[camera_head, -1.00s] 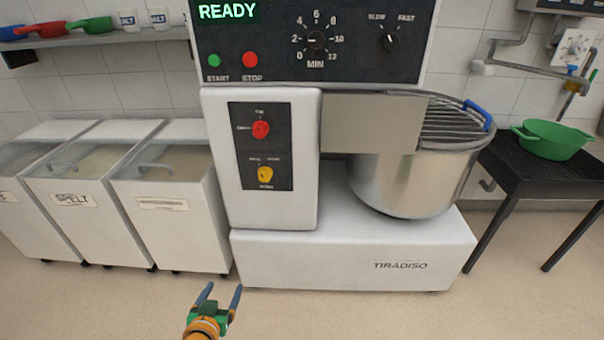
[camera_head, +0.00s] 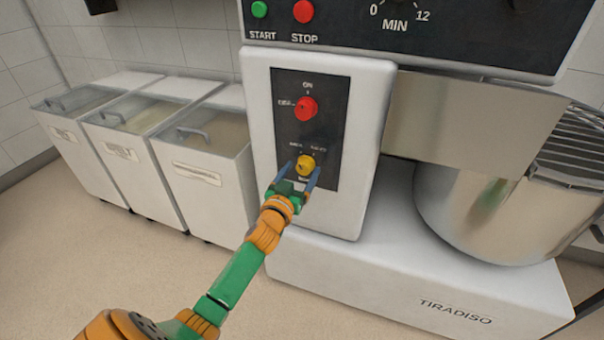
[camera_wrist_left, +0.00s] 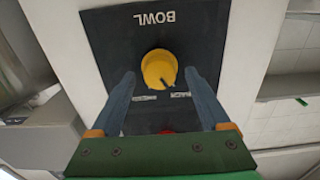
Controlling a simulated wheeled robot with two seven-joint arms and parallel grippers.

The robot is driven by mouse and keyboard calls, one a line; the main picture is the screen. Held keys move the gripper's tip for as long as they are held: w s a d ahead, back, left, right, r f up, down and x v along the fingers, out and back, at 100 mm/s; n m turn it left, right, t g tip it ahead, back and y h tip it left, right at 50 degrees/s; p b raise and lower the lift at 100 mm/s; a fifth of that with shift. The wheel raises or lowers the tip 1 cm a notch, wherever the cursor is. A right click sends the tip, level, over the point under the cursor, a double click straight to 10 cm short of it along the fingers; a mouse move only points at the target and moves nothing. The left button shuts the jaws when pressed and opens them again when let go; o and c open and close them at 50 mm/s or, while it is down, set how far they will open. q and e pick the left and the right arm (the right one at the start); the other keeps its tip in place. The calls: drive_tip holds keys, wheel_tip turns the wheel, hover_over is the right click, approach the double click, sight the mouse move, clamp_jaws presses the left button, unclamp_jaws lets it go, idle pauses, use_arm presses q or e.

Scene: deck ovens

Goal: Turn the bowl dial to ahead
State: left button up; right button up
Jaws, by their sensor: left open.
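The bowl dial (camera_head: 306,164) is the yellow knob low on the mixer's dark side panel, below a red knob (camera_head: 306,108). In the left wrist view the yellow dial (camera_wrist_left: 159,66) shows under an upside-down BOWL label. Its dark mark points down and slightly right there, toward the right one of two small labels that I cannot read clearly. My left gripper (camera_head: 299,170) is open in front of the dial. In the wrist view its two blue fingers (camera_wrist_left: 160,76) stand on either side of the dial, with a gap on each side. My right gripper is not in view.
A green start button (camera_head: 260,9) and a red stop button (camera_head: 303,11) sit above. The steel bowl (camera_head: 480,215) and its grey guard (camera_head: 470,110) stand to the right. White flour bins (camera_head: 205,185) stand left. The floor in front of them is clear.

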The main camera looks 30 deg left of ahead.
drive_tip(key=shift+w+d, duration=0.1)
use_arm(q)
clamp_jaws()
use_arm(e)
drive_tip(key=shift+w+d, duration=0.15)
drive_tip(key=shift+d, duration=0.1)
use_arm(q)
drive_tip(key=shift+r+m, duration=0.1)
drive_tip(key=shift+m, duration=0.2)
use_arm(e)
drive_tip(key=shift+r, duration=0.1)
use_arm(q)
drive_tip(key=m, duration=0.3)
drive_tip(key=shift+d+m+p, duration=0.1)
drive_tip(key=shift+m+p, duration=0.3)
drive_tip(key=m, duration=0.3)
drive_tip(key=shift+m, duration=0.3)
drive_tip(key=shift+d+m, duration=0.1)
drive_tip(key=shift+m, duration=1.8)
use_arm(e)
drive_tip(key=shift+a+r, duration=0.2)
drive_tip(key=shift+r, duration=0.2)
